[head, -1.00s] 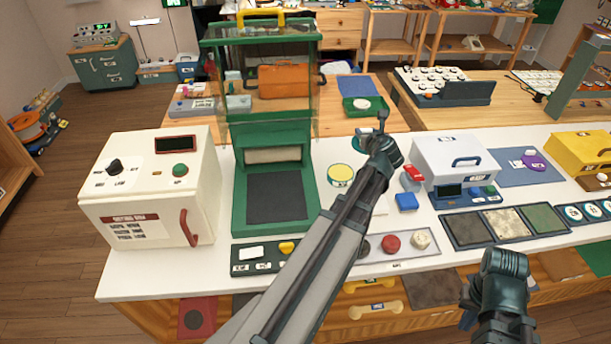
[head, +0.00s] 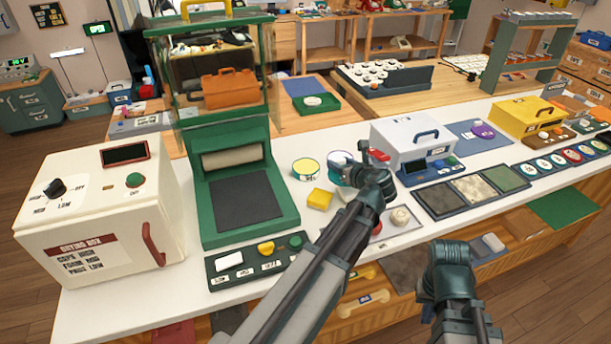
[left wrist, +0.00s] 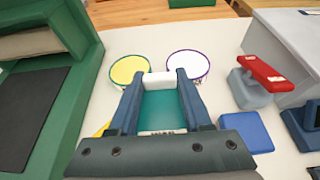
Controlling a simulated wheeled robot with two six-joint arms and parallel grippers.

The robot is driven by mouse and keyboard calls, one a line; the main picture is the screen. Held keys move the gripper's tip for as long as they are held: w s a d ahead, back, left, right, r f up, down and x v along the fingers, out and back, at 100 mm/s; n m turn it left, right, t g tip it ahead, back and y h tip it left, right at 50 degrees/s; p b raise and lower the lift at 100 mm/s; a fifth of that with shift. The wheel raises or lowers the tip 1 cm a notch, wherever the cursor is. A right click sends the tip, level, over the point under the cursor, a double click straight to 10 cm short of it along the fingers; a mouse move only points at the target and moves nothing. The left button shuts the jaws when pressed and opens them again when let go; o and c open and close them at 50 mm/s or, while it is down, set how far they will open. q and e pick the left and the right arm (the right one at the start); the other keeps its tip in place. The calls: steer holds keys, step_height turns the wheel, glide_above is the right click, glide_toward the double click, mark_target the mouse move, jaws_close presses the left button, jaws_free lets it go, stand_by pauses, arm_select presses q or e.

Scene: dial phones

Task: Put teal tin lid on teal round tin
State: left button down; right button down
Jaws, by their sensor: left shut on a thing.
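My left gripper (head: 358,178) is over the white counter, just right of a yellow-topped round tin (head: 306,169). In the left wrist view the left gripper (left wrist: 160,80) is shut on a teal piece (left wrist: 163,108) with a white block at the fingertips; I take it for the teal tin lid. Beyond the fingertips stand the yellow-topped tin (left wrist: 128,69) and a white-topped round tin with a purple rim (left wrist: 188,64). A teal round shape (head: 340,160) shows in the head view, partly hidden by the gripper. My right gripper (head: 450,268) hangs before the counter; its fingers are hidden.
A green press (head: 240,195) and cream drying box (head: 105,210) stand at left. A yellow block (head: 320,198) is near the tins. A red-topped grey block (left wrist: 260,80) and blue block (left wrist: 246,131) sit at right. A white case (head: 415,140) is behind.

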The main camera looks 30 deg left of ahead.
arm_select(q)
steer(key=shift+d+f, duration=0.1)
steer(key=shift+d, duration=0.1)
steer(key=b, duration=0.1)
glide_above(303, 161)
steer(key=d, duration=0.1)
steer(key=shift+f, duration=0.65)
steer(key=f+b, duration=0.2)
steer(key=a+f+b, duration=0.1)
steer(key=f+b, duration=0.1)
steer(key=shift+w, duration=0.1)
steer(key=shift+r, duration=0.2)
steer(key=shift+f, duration=0.1)
steer(key=shift+c, duration=1.7)
jaws_free()
